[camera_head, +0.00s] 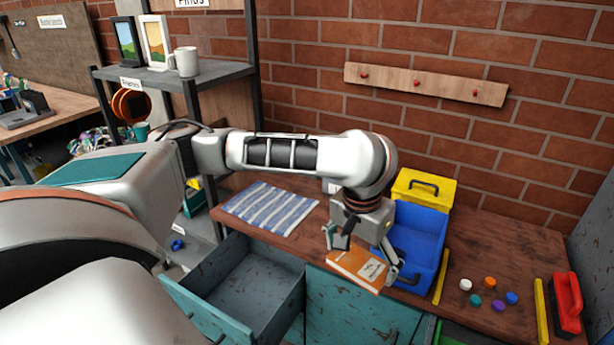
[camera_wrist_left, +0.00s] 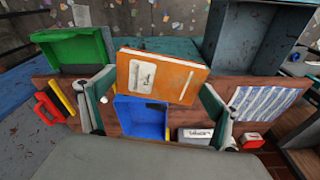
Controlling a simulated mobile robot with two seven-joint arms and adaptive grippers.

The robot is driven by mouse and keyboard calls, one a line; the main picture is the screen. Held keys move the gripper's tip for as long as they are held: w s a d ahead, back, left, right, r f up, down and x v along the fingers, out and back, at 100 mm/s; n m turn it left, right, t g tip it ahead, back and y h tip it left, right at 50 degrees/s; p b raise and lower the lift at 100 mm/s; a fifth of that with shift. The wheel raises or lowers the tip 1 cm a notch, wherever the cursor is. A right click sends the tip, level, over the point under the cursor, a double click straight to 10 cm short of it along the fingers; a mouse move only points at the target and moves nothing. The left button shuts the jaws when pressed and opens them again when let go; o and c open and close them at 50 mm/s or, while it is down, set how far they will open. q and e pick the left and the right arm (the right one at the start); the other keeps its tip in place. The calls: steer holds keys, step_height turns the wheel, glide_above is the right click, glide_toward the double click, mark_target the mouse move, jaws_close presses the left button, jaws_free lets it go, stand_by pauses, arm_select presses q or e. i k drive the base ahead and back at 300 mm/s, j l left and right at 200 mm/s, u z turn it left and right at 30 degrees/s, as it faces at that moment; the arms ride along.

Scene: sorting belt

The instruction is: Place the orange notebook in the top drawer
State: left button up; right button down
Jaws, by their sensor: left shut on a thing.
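The orange notebook (camera_head: 357,266) has a pale label and is held in my left gripper (camera_head: 366,262), over the front edge of the wooden counter. In the left wrist view the notebook (camera_wrist_left: 160,76) lies between the two fingers of the left gripper (camera_wrist_left: 158,100), tilted slightly. The teal top drawer (camera_head: 252,284) is pulled open in the head view, to the left of the notebook, and its visible inside is empty. The open drawer also shows in the left wrist view (camera_wrist_left: 250,45). My right gripper is in neither view.
A blue bin (camera_head: 418,238) stands right beside the gripper, with a yellow box (camera_head: 424,188) behind it. A striped cloth (camera_head: 270,208) lies on the counter behind the drawer. Several coloured caps (camera_head: 490,282) and a red-handled tool (camera_head: 567,304) lie to the right.

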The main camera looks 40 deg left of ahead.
mark_target(240, 308)
steer(key=j+u, duration=0.45)
steer(key=j, duration=1.45)
